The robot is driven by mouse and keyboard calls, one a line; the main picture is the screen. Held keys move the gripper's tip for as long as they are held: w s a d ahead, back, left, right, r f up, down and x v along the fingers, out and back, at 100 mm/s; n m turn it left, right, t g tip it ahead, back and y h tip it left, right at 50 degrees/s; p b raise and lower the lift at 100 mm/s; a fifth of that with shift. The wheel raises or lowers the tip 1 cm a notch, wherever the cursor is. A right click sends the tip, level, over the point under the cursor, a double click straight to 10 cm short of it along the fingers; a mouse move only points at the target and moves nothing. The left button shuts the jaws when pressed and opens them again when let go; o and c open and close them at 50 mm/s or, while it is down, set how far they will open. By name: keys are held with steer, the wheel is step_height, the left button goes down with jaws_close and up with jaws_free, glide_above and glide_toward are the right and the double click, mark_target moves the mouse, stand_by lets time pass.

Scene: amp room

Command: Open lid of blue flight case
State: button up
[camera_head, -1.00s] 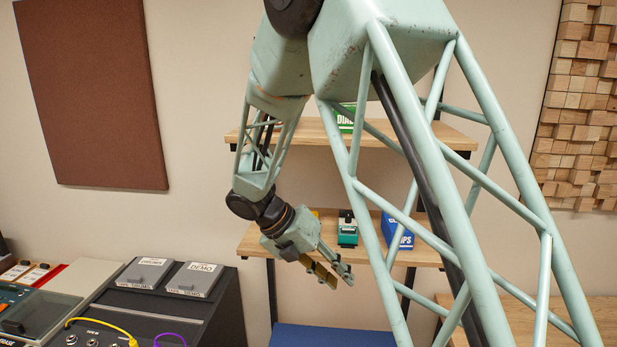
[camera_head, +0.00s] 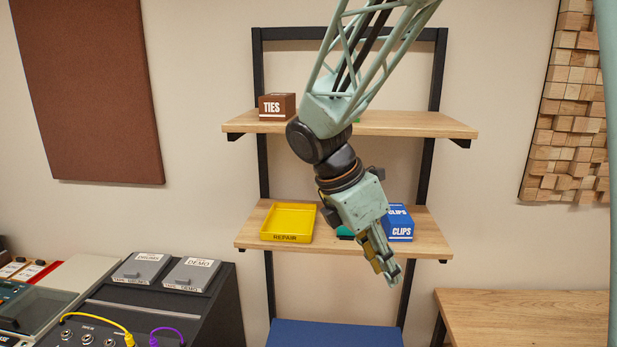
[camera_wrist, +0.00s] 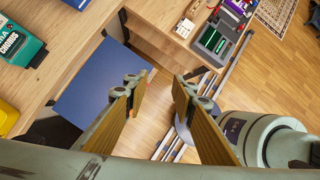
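The blue flight case shows as a flat blue top (camera_head: 335,335) at the bottom edge in the head view, below the shelves. Its front and latches are out of view there. In the wrist view the flat blue surface (camera_wrist: 103,85) lies to the left, beyond my left finger, which covers part of its edge. My gripper (camera_head: 388,272) points down in front of the lower shelf, above and to the right of the blue top. In the wrist view my gripper (camera_wrist: 158,86) has its two fingers apart with nothing between them.
The lower shelf (camera_head: 275,247) holds a yellow repair tray (camera_head: 287,222), a blue clips box (camera_head: 399,222) and a partly hidden green pedal (camera_wrist: 18,45). A wooden bench (camera_head: 530,315) stands right; a black console (camera_head: 215,300) stands left. Open floor (camera_wrist: 275,75) shows at right in the wrist view.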

steer(key=s+d+r+m+t+y+b, duration=0.1)
steer(key=s+d+m+y+b, duration=0.1)
steer(key=s+m, duration=0.9)
steer(key=s+d+r+m+t+y+b, duration=0.2)
steer(key=s+m, duration=0.9)
steer(key=s, duration=0.9)
steer(key=shift+s+d+m+y+b, duration=0.25)
steer(key=shift+d+y+b, duration=0.35)
steer(key=shift+b, duration=0.75)
steer(key=shift+w+f, duration=0.15)
steer(key=shift+w, duration=0.1)
